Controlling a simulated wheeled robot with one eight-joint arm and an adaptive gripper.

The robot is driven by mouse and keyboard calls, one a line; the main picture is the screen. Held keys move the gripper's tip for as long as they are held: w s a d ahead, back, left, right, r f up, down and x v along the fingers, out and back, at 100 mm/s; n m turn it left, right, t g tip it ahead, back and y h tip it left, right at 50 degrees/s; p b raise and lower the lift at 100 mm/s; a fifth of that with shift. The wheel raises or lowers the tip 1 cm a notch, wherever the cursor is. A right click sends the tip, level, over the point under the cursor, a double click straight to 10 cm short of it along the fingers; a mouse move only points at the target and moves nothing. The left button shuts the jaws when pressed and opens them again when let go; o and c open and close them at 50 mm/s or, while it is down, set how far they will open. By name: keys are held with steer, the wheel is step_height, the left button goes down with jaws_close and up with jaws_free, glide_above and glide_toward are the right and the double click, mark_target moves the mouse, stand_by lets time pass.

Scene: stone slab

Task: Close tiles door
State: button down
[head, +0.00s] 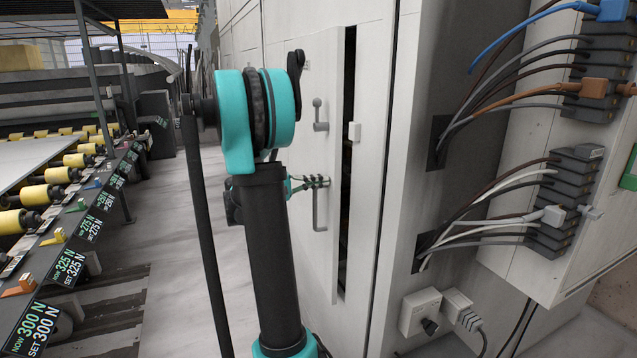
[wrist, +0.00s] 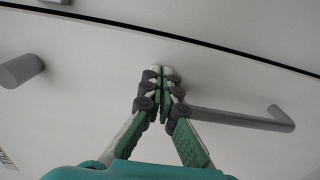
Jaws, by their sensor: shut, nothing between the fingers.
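The light grey cabinet door (head: 301,145) stands slightly ajar in the head view, with a dark gap along its right edge. In the wrist view the door (wrist: 90,60) fills most of the picture, and the gap is a thin dark line. A grey bar handle (head: 316,212) is on the door and also shows in the wrist view (wrist: 240,118). My gripper (head: 322,181) is at the handle's upper end; its closed, empty fingertips (wrist: 161,70) point at the door face, between handle and gap. I cannot tell whether they touch the door.
A lever (head: 319,118) sits above the handle, and a small white block (head: 354,132) is by the gap. Cables (head: 510,100) and sockets (head: 420,312) are on the right. A roller conveyor (head: 60,190) runs along the left; grey floor (head: 170,260) lies between.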

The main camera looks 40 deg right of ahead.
mark_target(339, 177)
steer(key=x, duration=0.5)
steer(key=shift+s+d, duration=0.15)
steer(key=shift+d, duration=0.25)
steer(key=shift+d+r, duration=0.15)
steer(key=shift+d, duration=0.05)
